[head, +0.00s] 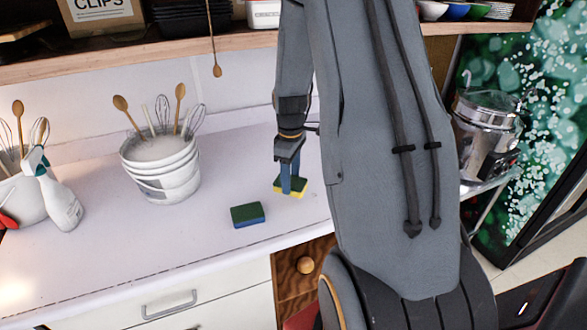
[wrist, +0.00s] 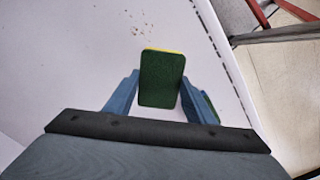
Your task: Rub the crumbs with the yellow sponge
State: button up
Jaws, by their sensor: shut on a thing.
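My gripper (head: 289,184) is shut on the yellow sponge (head: 296,192), which has a green top. It hangs low over the white counter; I cannot tell whether the sponge touches it. In the wrist view the yellow sponge (wrist: 162,80) sits between the two blue fingers of my gripper (wrist: 158,90), green face showing and a yellow strip at its far edge. The crumbs (wrist: 139,29) are small brown specks on the counter beyond the sponge, apart from it. In the head view I cannot clearly make them out.
A blue sponge with a green top (head: 248,215) lies left of my gripper, near the counter's front edge. A white bucket of utensils (head: 160,166) and a spray bottle (head: 57,196) stand further left. A shelf (head: 150,55) runs above. Counter between bucket and gripper is clear.

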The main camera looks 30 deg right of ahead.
jog(key=shift+r, duration=1.35)
